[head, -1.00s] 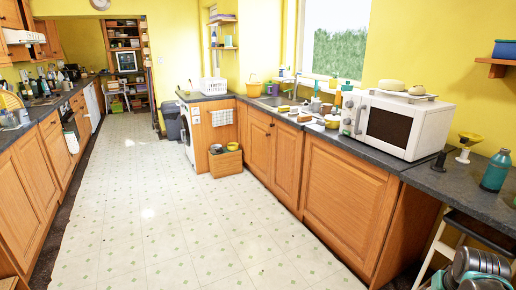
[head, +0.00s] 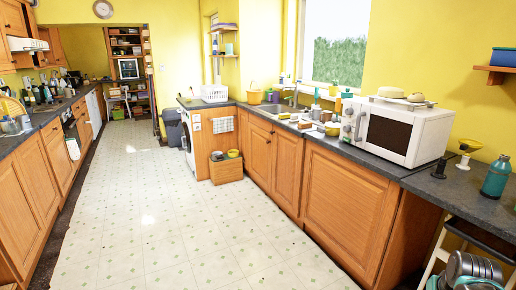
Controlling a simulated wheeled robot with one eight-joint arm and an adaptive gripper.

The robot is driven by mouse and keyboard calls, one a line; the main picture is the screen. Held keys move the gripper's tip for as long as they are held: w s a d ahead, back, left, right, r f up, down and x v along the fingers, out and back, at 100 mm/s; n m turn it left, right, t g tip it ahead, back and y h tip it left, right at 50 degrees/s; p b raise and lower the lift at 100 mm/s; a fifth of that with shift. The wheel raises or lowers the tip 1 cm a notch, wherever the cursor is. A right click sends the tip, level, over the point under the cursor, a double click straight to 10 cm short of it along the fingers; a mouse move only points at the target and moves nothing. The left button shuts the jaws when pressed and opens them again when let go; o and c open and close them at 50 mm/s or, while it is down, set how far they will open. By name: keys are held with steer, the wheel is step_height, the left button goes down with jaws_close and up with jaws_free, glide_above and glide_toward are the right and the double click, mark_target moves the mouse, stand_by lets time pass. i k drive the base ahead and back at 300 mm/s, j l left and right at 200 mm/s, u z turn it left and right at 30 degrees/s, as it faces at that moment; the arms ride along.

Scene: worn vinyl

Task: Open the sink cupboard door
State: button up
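The sink (head: 274,108) is set in the dark worktop on the right side of the kitchen, under the window. Below it are wooden cupboard doors: a left one (head: 259,152) and a right one (head: 287,167). Both look shut. A wider wooden door (head: 343,207) stands to their right under the microwave, also shut. I cannot make out the door handles at this size. My gripper is not in view.
The pale vinyl floor (head: 165,215) is clear in the middle. A wooden crate (head: 226,170) stands on the floor left of the cupboards. A microwave (head: 392,128) and a teal bottle (head: 496,177) stand on the right worktop.

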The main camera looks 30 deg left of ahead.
mark_target(260, 141)
steer(key=i+j+u, duration=0.1)
steer(key=u, duration=0.35)
steer(key=i+j+u, duration=0.15)
steer(key=u, duration=0.25)
steer(key=i+j+u, duration=0.15)
steer(key=i+u, duration=0.2)
steer(key=i, duration=0.35)
steer(key=i+u, duration=0.4)
steer(key=i, duration=0.3)
steer(key=i+l, duration=0.1)
steer(key=i, duration=0.5)
steer(key=i+l, duration=0.15)
steer(key=i, duration=0.45)
steer(key=i+l, duration=0.1)
steer(key=i, duration=0.5)
steer(key=j+u, duration=0.05)
